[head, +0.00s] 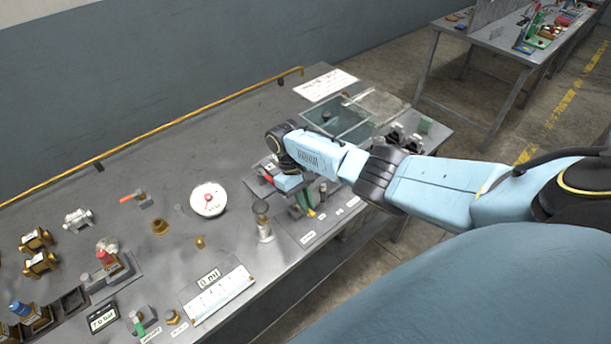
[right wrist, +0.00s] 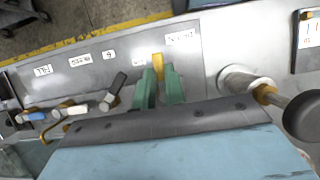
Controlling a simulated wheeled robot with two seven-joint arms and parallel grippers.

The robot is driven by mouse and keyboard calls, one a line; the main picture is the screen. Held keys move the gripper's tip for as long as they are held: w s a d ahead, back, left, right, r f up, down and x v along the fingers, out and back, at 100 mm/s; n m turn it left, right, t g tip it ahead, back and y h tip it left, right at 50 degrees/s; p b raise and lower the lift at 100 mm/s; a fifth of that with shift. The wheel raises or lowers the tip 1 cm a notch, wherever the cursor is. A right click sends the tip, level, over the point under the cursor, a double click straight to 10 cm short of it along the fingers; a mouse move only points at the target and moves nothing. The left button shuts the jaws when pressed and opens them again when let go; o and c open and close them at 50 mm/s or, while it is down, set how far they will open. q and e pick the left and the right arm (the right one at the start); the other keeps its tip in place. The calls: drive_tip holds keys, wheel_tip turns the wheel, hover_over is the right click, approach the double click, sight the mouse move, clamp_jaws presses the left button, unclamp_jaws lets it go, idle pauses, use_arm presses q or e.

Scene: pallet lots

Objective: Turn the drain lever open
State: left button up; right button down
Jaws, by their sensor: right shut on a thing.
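A yellow lever (right wrist: 158,65) stands in a row of levers on a grey panel in the right wrist view, between the green fingers of my right gripper (right wrist: 160,88). My right gripper is shut on this lever. In the head view the same gripper (head: 304,203) is low over the bench's front edge, with the yellow lever (head: 311,212) just showing beside its fingers. The labels are too small to read, so I cannot tell which lever is the drain lever. My left gripper is not in view.
A dark lever (right wrist: 114,88), a white lever (right wrist: 70,110) and a blue-tipped lever (right wrist: 33,116) are beside the gripper. A round dark knob (right wrist: 303,116) on a stem is on the other side. A clear tank (head: 337,118) and a white gauge (head: 208,199) are on the bench.

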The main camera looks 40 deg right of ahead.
drive_tip(key=c, duration=1.5)
unclamp_jaws()
drive_tip(key=shift+o, duration=0.2)
drive_tip(key=shift+w+r, duration=0.1)
drive_tip(key=v, duration=1.3)
drive_tip(key=shift+r+b, duration=0.15)
drive_tip(key=shift+b, duration=0.15)
